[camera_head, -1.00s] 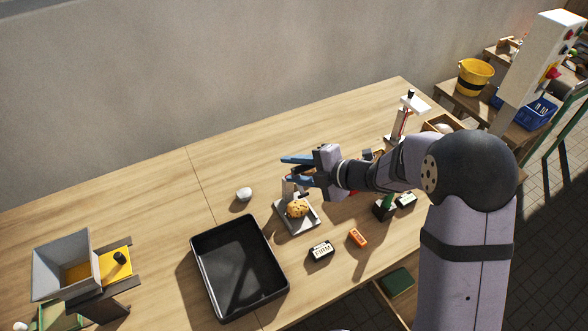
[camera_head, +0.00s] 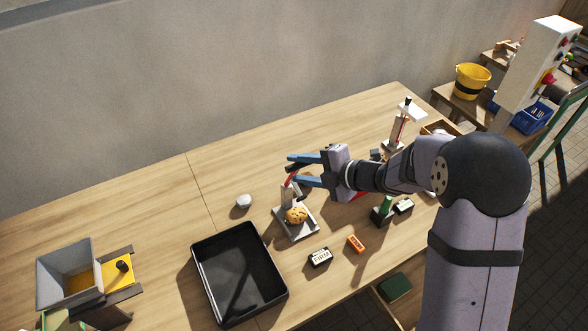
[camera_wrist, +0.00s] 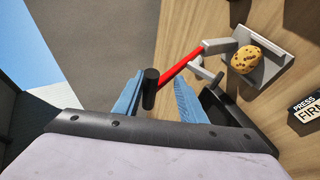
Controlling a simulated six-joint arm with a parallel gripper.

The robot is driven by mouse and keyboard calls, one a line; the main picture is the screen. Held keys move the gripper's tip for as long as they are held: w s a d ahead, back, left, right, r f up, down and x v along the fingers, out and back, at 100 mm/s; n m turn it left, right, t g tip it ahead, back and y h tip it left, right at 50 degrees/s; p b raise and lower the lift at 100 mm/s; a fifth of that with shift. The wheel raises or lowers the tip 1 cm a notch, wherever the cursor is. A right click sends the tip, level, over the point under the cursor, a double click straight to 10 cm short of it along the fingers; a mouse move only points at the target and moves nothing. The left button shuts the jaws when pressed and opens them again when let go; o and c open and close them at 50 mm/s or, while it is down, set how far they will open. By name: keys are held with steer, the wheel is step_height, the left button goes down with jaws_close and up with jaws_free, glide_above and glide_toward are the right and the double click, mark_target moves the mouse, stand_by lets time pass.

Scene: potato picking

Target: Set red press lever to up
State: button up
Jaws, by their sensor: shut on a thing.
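The press stands on the table with a grey base plate (camera_head: 297,229) and a brown speckled potato (camera_head: 296,215) on it. Its red lever (camera_head: 289,181) rises at a slant from the press post to a black knob near my fingers. My gripper (camera_head: 292,168) has blue fingers and is at the lever's upper end. In the wrist view the red lever (camera_wrist: 181,66) runs from the grey press head to its black knob (camera_wrist: 150,88). The knob is between the blue fingers, which are shut on the lever. The potato (camera_wrist: 246,59) also shows there, on the press plate.
A black tray (camera_head: 197,264) lies left of the press. A white label block (camera_head: 320,257) and an orange block (camera_head: 356,243) lie in front. A pale lump (camera_head: 244,201) is behind the tray. A grey hopper (camera_head: 63,276) stands far left. The back left table is clear.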

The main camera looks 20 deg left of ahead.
steer(key=d+r+p, duration=0.3)
steer(key=r, duration=0.1)
steer(key=shift+s, duration=0.25)
steer(key=shift+d, duration=0.1)
stand_by(0.8)
steer(key=b+v, duration=0.2)
steer(key=v, duration=0.5)
steer(key=shift+o, duration=0.3)
